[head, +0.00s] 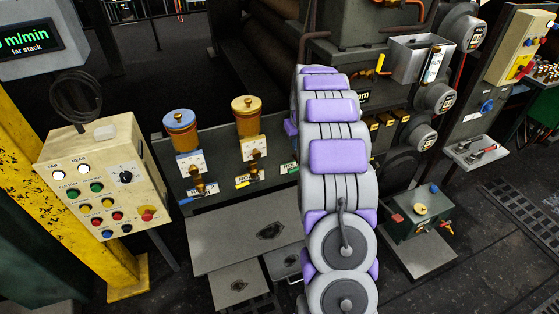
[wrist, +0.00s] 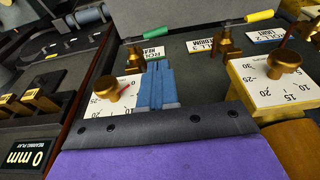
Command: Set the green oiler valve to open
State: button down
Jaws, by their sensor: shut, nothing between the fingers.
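The green oiler valve shows in the wrist view as a brass body (wrist: 134,57) with a green-gripped lever (wrist: 169,30) pointing to the picture's right. A white plate with green print (wrist: 155,57) sits beside it. My gripper (wrist: 157,65) is shut and empty, its blue fingers together just below that plate in the picture. The valve and lever lie a little beyond the fingertips; I see no contact.
The yellow-handled valve (wrist: 227,40) stands right of the green one. A brass knob on a numbered scale (wrist: 104,89) is close left of my fingers, another (wrist: 284,62) to the right. The head view shows the blue (head: 181,130) and yellow (head: 246,115) oilers and a control box (head: 103,180).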

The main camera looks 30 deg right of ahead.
jog(key=b, duration=0.3)
send_near(292, 170)
jog(key=f, duration=0.3)
jog(key=w+f, duration=0.1)
jog(key=f, duration=0.3)
jog(key=shift+w, duration=0.15)
jog(key=shift+d, duration=0.15)
